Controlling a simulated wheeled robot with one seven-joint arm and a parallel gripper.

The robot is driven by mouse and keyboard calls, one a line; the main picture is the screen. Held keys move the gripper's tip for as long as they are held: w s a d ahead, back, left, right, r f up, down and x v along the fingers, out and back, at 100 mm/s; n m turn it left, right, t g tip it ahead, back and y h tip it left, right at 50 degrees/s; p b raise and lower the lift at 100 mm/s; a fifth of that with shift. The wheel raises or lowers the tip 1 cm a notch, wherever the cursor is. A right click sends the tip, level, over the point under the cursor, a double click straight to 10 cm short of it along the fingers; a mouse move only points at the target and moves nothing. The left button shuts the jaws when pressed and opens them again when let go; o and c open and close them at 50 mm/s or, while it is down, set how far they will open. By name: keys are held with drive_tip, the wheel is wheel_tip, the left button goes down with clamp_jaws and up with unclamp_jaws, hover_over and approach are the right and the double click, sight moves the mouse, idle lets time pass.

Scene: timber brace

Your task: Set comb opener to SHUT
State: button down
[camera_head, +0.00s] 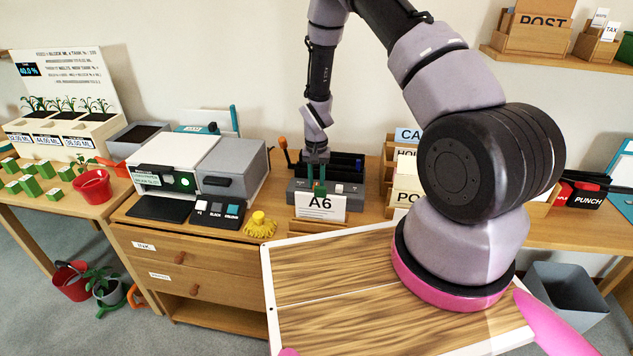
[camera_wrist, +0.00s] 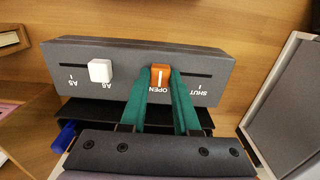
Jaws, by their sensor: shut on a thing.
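The comb binder (camera_head: 298,185) is a dark grey machine on the desk, with its front panel (camera_wrist: 215,66) filling the upper wrist view. An orange slider knob (camera_wrist: 160,76) sits in a slot at the end marked OPEN. The SHUT mark (camera_wrist: 208,91) is at the slot's right end in the wrist view. My gripper (camera_wrist: 162,82) has its green fingers shut on the orange knob, one on each side. In the head view my gripper (camera_head: 319,187) is at the binder's front, and the orange knob is hidden there.
A white slider knob (camera_wrist: 99,70) sits by the A6 mark on the same panel. In the head view, an A6 card (camera_head: 320,204) stands in front of the binder. A grey and white machine (camera_head: 205,168) and a yellow object (camera_head: 260,223) are to the left; card holders are to the right.

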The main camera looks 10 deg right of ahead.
sight(297, 187)
drive_tip(key=a, duration=0.2)
drive_tip(key=w+a, duration=0.1)
drive_tip(key=a, duration=0.1)
drive_tip(key=w+a, duration=0.1)
drive_tip(key=a, duration=0.1)
drive_tip(key=shift+w+r, duration=0.1)
drive_tip(key=shift+w, duration=0.15)
drive_tip(key=c, duration=0.6)
unclamp_jaws()
drive_tip(key=shift+a, duration=0.1)
drive_tip(key=shift+c, duration=0.2)
wheel_tip(297, 187, up, 11)
